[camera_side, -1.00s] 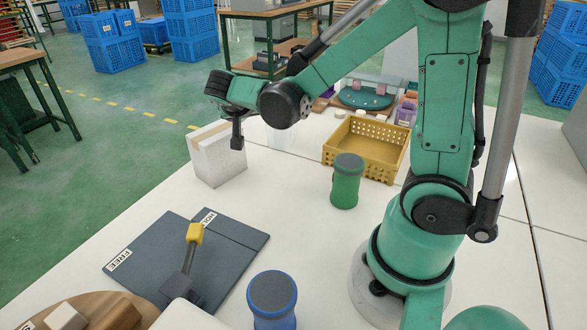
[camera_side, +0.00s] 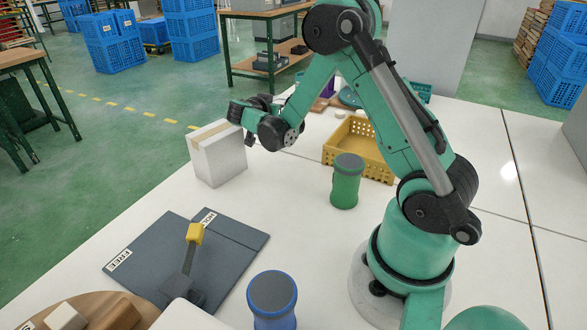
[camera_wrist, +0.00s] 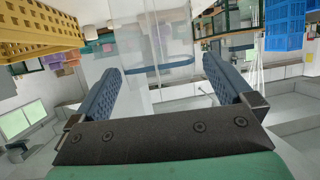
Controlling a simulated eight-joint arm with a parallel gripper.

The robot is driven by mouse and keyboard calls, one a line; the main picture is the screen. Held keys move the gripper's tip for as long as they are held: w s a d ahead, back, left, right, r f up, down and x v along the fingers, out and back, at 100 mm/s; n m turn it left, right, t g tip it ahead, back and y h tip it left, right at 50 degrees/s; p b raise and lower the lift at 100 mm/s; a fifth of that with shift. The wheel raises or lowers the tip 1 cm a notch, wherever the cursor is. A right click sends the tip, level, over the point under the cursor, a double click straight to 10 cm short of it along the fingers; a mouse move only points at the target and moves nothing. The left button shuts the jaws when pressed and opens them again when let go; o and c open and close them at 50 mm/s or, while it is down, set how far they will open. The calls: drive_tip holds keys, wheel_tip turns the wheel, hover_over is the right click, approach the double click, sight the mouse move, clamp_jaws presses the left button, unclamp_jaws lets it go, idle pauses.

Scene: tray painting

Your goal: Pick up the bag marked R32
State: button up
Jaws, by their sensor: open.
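My gripper (camera_wrist: 161,72) is open in the wrist view, with its two blue ribbed fingers wide apart. A clear, see-through shape (camera_wrist: 168,38) shows beyond and between the fingers. It may be a clear bag, but I cannot be sure, and I see nothing held. No R32 mark can be read in either view. In the side view my wrist is beside the upper right of a white box with a tan strip (camera_side: 218,155); the fingers cannot be made out clearly there.
A yellow basket (camera_side: 340,153) stands behind a green grey-topped canister (camera_side: 345,185).

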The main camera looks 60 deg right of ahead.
drive_tip(key=shift+x, duration=1.55)
drive_tip(key=shift+f, duration=0.1)
drive_tip(key=c, duration=1)
